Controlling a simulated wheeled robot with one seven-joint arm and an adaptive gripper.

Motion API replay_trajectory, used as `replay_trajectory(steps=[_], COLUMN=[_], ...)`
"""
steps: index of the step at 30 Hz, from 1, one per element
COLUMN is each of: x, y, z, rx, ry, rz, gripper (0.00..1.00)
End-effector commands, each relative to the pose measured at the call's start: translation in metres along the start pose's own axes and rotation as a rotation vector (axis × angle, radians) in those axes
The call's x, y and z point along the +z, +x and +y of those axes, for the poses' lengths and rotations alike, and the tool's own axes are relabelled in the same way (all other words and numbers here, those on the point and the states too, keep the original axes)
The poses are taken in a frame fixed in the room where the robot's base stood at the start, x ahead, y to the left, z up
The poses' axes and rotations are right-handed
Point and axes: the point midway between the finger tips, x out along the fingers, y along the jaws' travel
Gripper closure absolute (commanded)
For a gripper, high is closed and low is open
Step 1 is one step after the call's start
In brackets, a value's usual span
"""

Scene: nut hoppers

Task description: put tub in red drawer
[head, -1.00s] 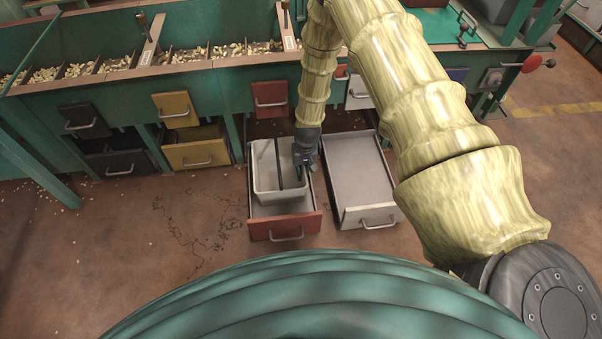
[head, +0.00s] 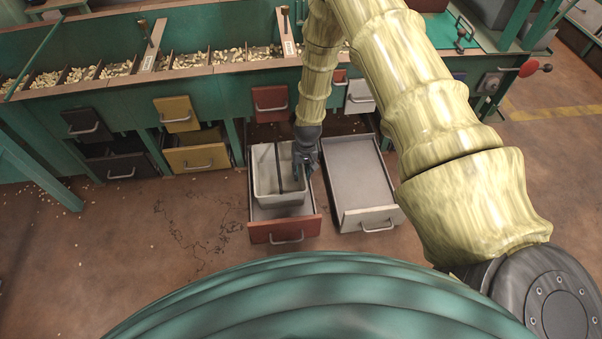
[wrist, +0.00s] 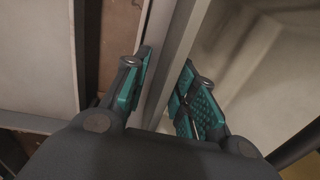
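The tub (head: 279,198) is a pale grey open box with a dark bar across its middle. In the head view it is inside the pulled-out red drawer (head: 262,236), towards the drawer's left and back. It looks level; whether its base rests on the drawer floor is hidden. My gripper (head: 304,168) points down at the tub's right wall. In the wrist view the fingers (wrist: 164,82) stand apart on either side of the tub's rim (wrist: 178,50), with a visible gap on the left finger's side.
A pale grey drawer (head: 358,172) stands pulled out and empty just right of the red one. Yellow (head: 197,158) and black (head: 122,167) drawers are at the left under the hopper bench (head: 215,92). The floor in front is clear except for scattered nuts.

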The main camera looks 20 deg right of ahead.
Motion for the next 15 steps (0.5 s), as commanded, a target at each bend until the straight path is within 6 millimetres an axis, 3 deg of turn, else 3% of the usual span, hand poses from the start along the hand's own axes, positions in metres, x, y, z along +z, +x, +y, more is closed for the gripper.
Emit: replay_trajectory(steps=[1, 6, 15], x=[-0.001, -0.001, 0.0], y=[-0.017, -0.048, -0.086], z=[-0.001, -0.001, 0.0], rx=[0.0, 0.0, -0.001], ry=[0.0, 0.0, 0.0], rz=[0.002, 0.002, 0.0], gripper=[0.73, 0.73, 0.73])
